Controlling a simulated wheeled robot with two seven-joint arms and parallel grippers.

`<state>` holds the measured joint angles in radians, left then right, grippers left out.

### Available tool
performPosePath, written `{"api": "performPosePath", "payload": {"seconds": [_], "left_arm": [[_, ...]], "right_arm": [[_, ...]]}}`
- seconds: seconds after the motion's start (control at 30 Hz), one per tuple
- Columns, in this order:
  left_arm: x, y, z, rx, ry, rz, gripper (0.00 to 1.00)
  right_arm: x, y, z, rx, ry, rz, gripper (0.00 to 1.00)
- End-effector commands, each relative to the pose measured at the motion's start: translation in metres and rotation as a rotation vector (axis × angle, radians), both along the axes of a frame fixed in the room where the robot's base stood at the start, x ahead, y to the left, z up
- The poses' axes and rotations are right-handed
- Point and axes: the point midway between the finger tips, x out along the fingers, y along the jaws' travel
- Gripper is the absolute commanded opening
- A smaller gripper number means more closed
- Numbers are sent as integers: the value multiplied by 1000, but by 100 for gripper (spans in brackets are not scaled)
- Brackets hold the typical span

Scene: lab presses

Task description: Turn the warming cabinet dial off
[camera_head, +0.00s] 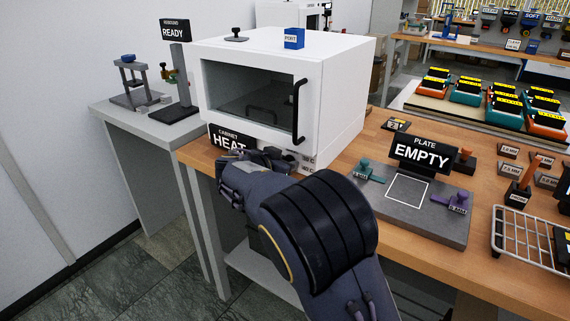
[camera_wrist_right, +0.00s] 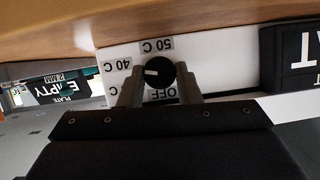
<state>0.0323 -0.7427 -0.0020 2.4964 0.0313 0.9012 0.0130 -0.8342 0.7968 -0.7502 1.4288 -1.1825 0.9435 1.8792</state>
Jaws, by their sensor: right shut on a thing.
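The white warming cabinet (camera_head: 345,85) stands on the wooden bench with its glass door shut. A black sign (camera_head: 230,142) on its front reads CABINET HEAT. The black round dial (camera_wrist_right: 160,72) is on the white lower panel in the right wrist view. Its white mark points left in that picture, toward the 40 C label (camera_wrist_right: 118,65) side, not at the OFF label (camera_wrist_right: 164,94). A 50 C label (camera_wrist_right: 153,46) is above the dial there. My right gripper (camera_wrist_right: 159,80) is shut on the dial, one finger on each side. My arm hides the dial in the head view. My left gripper is out of view.
A plate station (camera_head: 450,230) with an EMPTY sign (camera_head: 420,154) and a wire rack (camera_head: 525,240) stand on the bench to the right. A READY sign (camera_head: 174,30) stands on the grey side table (camera_head: 140,125) at left. The door handle (camera_head: 298,110) is above my gripper.

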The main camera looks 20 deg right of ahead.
Motion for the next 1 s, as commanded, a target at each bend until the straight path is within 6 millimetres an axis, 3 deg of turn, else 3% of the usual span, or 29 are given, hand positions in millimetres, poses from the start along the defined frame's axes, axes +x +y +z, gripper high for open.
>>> {"api": "performPosePath", "payload": {"seconds": [0.5, 1.0], "left_arm": [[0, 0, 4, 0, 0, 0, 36], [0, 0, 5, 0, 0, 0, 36]], "right_arm": [[3, 3, -1, -216, 276, 1, 8], [3, 3, -1, -269, 346, 1, 8]]}}
